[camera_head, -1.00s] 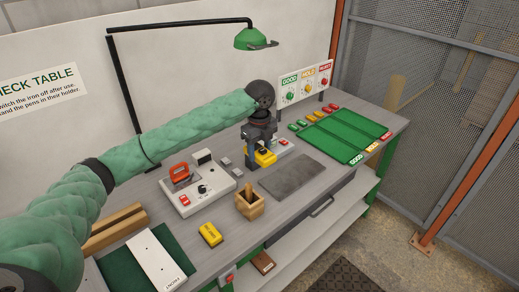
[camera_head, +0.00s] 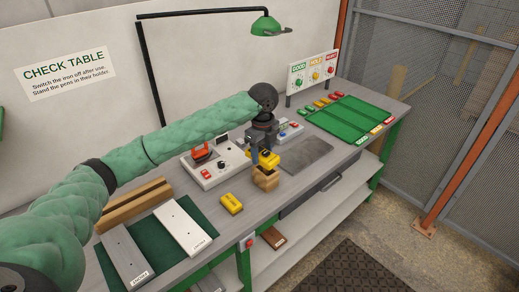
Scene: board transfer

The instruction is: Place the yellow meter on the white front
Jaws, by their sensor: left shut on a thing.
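My left gripper (camera_head: 263,143) points down above the bench and is shut on the yellow meter (camera_head: 268,160). The meter shows just behind and above the wooden holder (camera_head: 265,181); I cannot tell how far above the bench it is. The white front (camera_head: 184,229) is a long pale plate lying on a dark green mat (camera_head: 158,240), left of the gripper. It is bare apart from small dark marks. A grey plate (camera_head: 125,259) lies to its left. My right gripper is out of view.
A yellow box (camera_head: 231,204) lies on the bench between the white front and the holder. A white instrument (camera_head: 214,165) with a red part stands behind it. Wooden blocks (camera_head: 135,202) lie behind the mat. A green tray (camera_head: 350,118) is at right.

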